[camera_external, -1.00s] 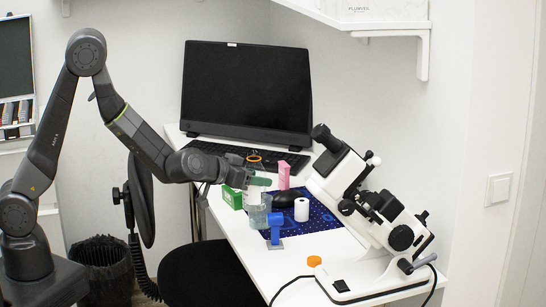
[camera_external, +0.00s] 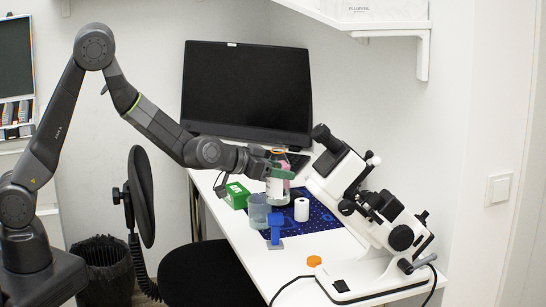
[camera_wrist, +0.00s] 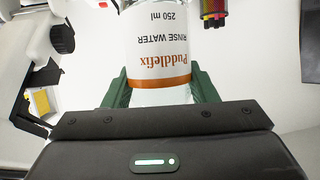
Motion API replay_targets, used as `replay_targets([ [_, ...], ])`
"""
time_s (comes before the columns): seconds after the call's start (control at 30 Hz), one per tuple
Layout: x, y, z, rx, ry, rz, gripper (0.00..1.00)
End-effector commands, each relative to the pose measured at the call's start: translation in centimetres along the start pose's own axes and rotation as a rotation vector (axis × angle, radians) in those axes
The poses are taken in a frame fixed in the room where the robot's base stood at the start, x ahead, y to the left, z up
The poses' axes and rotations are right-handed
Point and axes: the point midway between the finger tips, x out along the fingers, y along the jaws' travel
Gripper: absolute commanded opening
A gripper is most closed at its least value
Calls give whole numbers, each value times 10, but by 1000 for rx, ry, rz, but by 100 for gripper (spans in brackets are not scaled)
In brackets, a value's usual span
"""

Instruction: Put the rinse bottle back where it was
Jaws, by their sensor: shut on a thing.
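The rinse bottle (camera_wrist: 158,45), clear with a white and orange "Puddlefix rinse water" label, stands between the green fingers of my gripper (camera_wrist: 160,92) in the wrist view. My gripper is shut on it. In the external view the bottle (camera_external: 275,187), with an orange ring at its top, is over the desk behind the clear bluish beaker (camera_external: 259,211). My gripper (camera_external: 283,170) grips its upper part from the left. The bottle looks roughly upright. Its base is partly hidden, and I cannot tell whether it touches the desk.
A green box (camera_external: 236,196) stands left of the beaker. A white roll (camera_external: 301,210) and a blue stand (camera_external: 276,231) are in front, around the dark blue mat (camera_external: 318,221). The white microscope (camera_external: 365,210) fills the right side. A monitor (camera_external: 247,92) stands behind. An orange cap (camera_external: 314,261) lies near the front.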

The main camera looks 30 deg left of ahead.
Motion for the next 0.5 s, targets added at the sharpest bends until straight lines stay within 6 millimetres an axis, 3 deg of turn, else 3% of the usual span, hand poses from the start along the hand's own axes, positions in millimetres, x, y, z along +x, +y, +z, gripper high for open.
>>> replay_targets([
  [0.1,10,15,-17,30,1,67,26],
  [0.5,29,44,-31,91,1,215,26],
])
